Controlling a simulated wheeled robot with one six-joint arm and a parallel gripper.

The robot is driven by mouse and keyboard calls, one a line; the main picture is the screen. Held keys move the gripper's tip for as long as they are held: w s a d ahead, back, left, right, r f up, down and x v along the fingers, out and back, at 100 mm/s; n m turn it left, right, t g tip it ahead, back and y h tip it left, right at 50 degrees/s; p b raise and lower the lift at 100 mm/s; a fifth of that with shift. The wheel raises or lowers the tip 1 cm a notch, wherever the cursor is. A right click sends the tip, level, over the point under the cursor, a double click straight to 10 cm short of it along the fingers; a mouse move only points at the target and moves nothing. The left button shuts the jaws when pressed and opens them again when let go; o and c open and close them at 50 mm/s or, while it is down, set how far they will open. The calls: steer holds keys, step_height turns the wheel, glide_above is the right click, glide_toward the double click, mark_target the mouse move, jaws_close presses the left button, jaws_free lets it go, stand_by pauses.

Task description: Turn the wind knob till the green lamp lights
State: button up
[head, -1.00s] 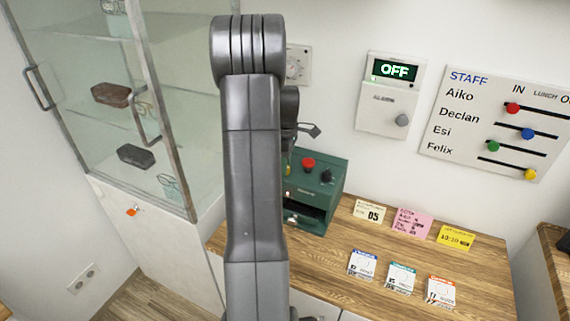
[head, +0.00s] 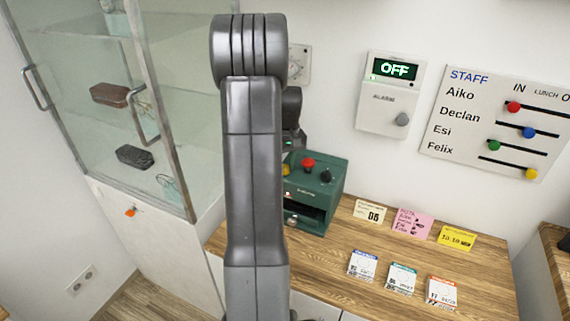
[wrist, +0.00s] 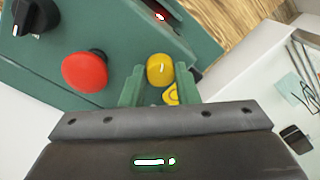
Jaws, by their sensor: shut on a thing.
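A green box (head: 325,192) stands on the wooden counter, with a red button (head: 308,163) and a black knob (head: 326,175) on top. A yellow knob (wrist: 160,70) is at its left in the head view, partly hidden by my arm. My gripper (wrist: 160,82) is shut on this yellow knob, with one green finger on each side. A second bit of yellow shows just below it in the wrist view. The red button (wrist: 85,71) and black knob (wrist: 35,16) are to the left there. A small lamp (wrist: 160,17) glows whitish red. I see no green lamp lit on the box.
Paper notes (head: 413,222) and several small cards (head: 402,279) lie on the counter (head: 345,225) right of the box. A glass cabinet (head: 178,140) stands at the left. An alarm panel (head: 385,105) reading OFF and a staff board (head: 470,150) hang on the wall.

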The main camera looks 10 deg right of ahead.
steer(key=m, duration=0.5)
steer(key=shift+m, duration=0.3)
steer(key=m, duration=0.5)
steer(key=shift+t, duration=0.3)
steer(key=m, duration=0.5)
steer(key=shift+m+b, duration=0.35)
steer(key=shift+m, duration=0.05)
steer(key=m, duration=0.4)
steer(key=shift+m+h, duration=0.3)
steer(key=shift+m, duration=0.1)
steer(key=o, duration=1)
steer(key=r, duration=0.9)
steer(key=r+b, duration=0.1)
steer(key=r, duration=0.4)
steer(key=shift+s+a, duration=0.1)
steer(key=shift+s, duration=0.3)
